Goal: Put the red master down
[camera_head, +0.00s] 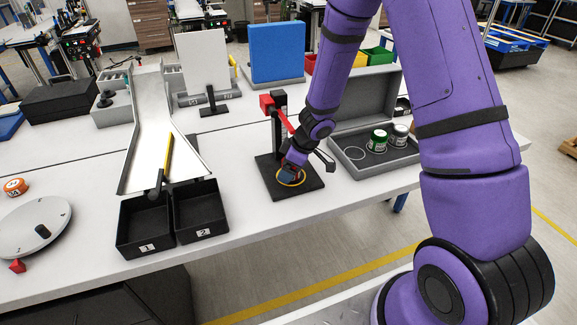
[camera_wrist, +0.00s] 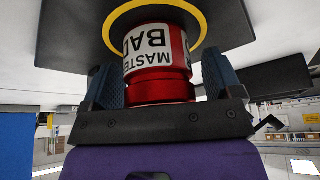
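The red master (camera_wrist: 158,75) is a red can with a white label reading "MASTER BAD", seen in the wrist view between the two fingers of my gripper (camera_wrist: 163,85). A narrow gap seems to show at the right finger, so I cannot tell whether the fingers grip it. Its far end lies inside the yellow ring (camera_wrist: 200,35) on the black plate (camera_wrist: 70,35); whether it touches the plate is unclear. In the head view my gripper (camera_head: 291,171) is low over the black stand's plate (camera_head: 270,180), and the red master is hidden there.
The stand's red-and-black upright (camera_head: 268,103) is close behind my gripper. An open grey case (camera_head: 352,168) to the right holds green (camera_head: 377,141) and white (camera_head: 398,136) masters. Black bins 1 (camera_head: 145,247) and 2 (camera_head: 203,233) and a chute (camera_head: 152,110) are left.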

